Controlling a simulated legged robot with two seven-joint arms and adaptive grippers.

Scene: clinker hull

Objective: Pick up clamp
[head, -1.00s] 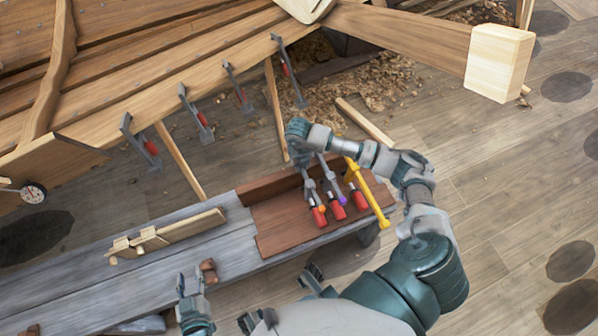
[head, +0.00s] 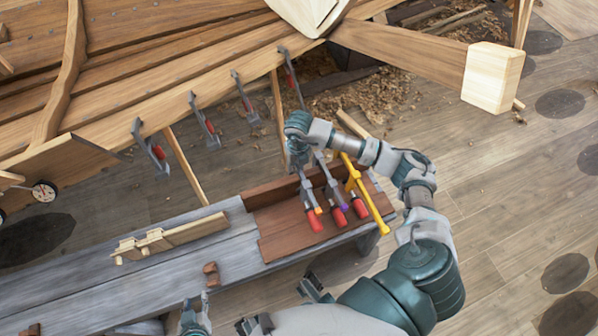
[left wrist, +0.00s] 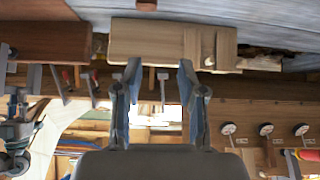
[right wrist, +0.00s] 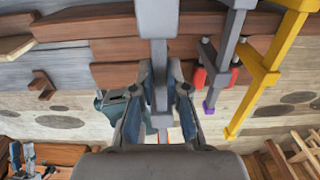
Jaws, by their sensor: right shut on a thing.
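Several grey bar clamps with red handles lie side by side on the brown wooden board (head: 285,235) at the bench end, beside a yellow clamp (head: 366,196). My right gripper (head: 300,155) reaches down over the leftmost of them. In the right wrist view, its fingers (right wrist: 160,95) are shut on the grey bar of that clamp (right wrist: 157,25). The purple-tipped clamp (right wrist: 222,65) and the yellow clamp (right wrist: 262,75) stand just to the right there. My left gripper (head: 195,308) is low at the picture's bottom edge; the left wrist view shows its fingers (left wrist: 158,80) apart and empty.
The grey bench (head: 95,280) carries a wooden jig (head: 168,237) and a small brown block (head: 211,274). More clamps (head: 150,147) hang along the hull's plank edge (head: 240,50). A thick beam (head: 400,50) juts out at upper right. The floor at right is open.

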